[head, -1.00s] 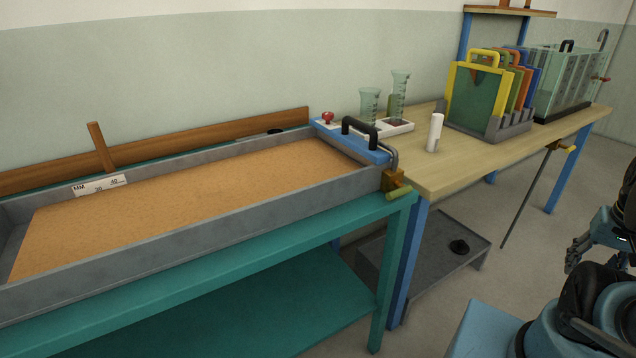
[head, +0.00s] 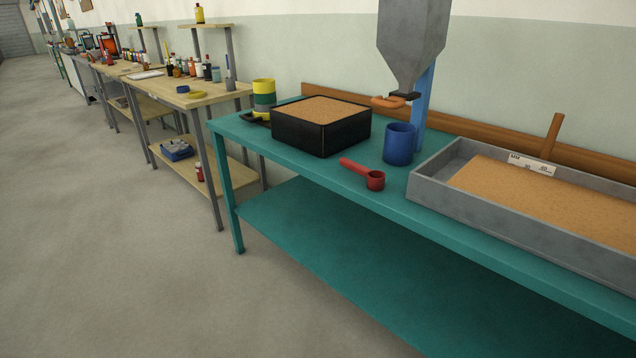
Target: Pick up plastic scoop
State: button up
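A red plastic scoop (head: 366,175) lies on the teal table (head: 300,170), near its front edge. Its handle points up and left, and its round cup is at the right end. It sits in front of a blue cup (head: 398,144) and to the right of a black box filled with sand (head: 322,134). Nothing covers the scoop. My gripper is not in this view.
A grey hopper (head: 412,45) hangs above the blue cup. A long grey sand tray (head: 500,213) takes up the table's right side. Wooden benches (head: 192,97) with bottles stand further left. The floor (head: 110,220) in front is clear.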

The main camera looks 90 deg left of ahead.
aim_at(376, 180)
jog(key=u, duration=3.25)
jog(key=k, duration=0.55)
jog(key=z, duration=0.65)
jog(key=k, duration=0.75)
jog(key=u, duration=0.1)
jog(key=i, duration=0.65)
jog(key=u, duration=0.65)
jog(key=i, duration=0.95)
jog(key=z, duration=0.25)
